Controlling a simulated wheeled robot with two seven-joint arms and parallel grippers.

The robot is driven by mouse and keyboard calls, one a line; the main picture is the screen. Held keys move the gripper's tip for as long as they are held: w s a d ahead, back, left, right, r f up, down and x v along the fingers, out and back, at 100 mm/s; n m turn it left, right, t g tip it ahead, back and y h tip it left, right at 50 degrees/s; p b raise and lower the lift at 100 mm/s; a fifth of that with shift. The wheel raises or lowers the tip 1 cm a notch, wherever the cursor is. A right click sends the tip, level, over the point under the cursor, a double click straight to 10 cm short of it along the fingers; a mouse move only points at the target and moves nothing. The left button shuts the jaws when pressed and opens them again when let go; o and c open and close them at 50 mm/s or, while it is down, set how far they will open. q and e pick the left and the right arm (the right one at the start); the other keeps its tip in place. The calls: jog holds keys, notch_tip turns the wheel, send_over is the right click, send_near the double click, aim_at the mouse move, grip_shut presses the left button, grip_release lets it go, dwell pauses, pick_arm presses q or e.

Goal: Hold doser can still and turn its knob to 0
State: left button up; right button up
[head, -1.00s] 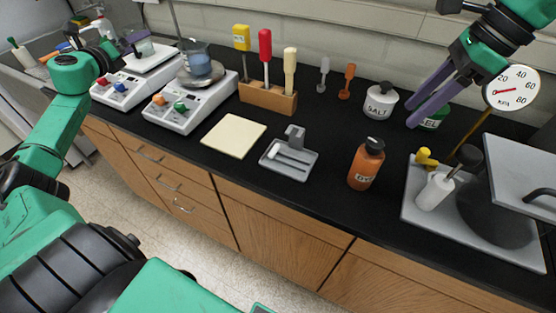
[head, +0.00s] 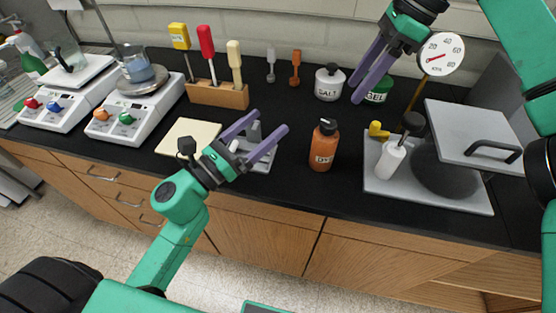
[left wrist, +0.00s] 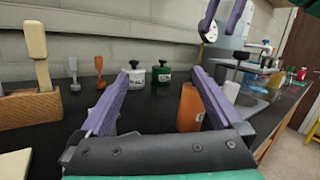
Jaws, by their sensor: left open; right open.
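An orange can (head: 323,148) with a black top and a label reading "DY" stands upright on the black bench. It also shows in the left wrist view (left wrist: 189,108), partly behind my right-hand finger. A white SALT can (head: 329,86) with a black knob and a green GEL can (head: 378,92) stand further back. My left gripper (head: 271,119) is open and empty, left of the orange can and pointing toward it, apart from it. My right gripper (head: 355,94) is open and empty above and beside the GEL can, whose top its fingers partly hide. No knob scale is readable.
A small grey tray (head: 262,166) lies beneath my left fingers. A cream pad (head: 188,137), a wooden tool block (head: 217,95) and two scales stand left. A grey press (head: 470,135) with a white bottle (head: 390,158) and a gauge (head: 440,54) stands right.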

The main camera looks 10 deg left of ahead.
aim_at(325, 144)
pick_arm(q)
jog(key=s+d+f, duration=0.1)
jog(key=s+f, duration=0.1)
jog(key=s+d+f+m+g, duration=0.1)
jog(key=s+d+f, duration=0.1)
jog(key=s+d+f+m+g, duration=0.1)
jog(key=s+d+f, duration=0.1)
jog(key=shift+s+d+f+y, duration=0.1)
jog(key=shift+s+f+y, duration=0.25)
jog(key=shift+y, duration=0.05)
jog(key=shift+d+f+m, duration=0.1)
jog(key=shift+d+m, duration=0.15)
jog(key=shift+m, duration=0.05)
jog(key=x, duration=1.4)
jog(key=shift+w+a+f, duration=0.1)
jog(key=shift+w+f, duration=0.1)
jog(key=shift+w, duration=0.15)
jog(key=shift+s, duration=0.1)
jog(key=shift+c, duration=0.3)
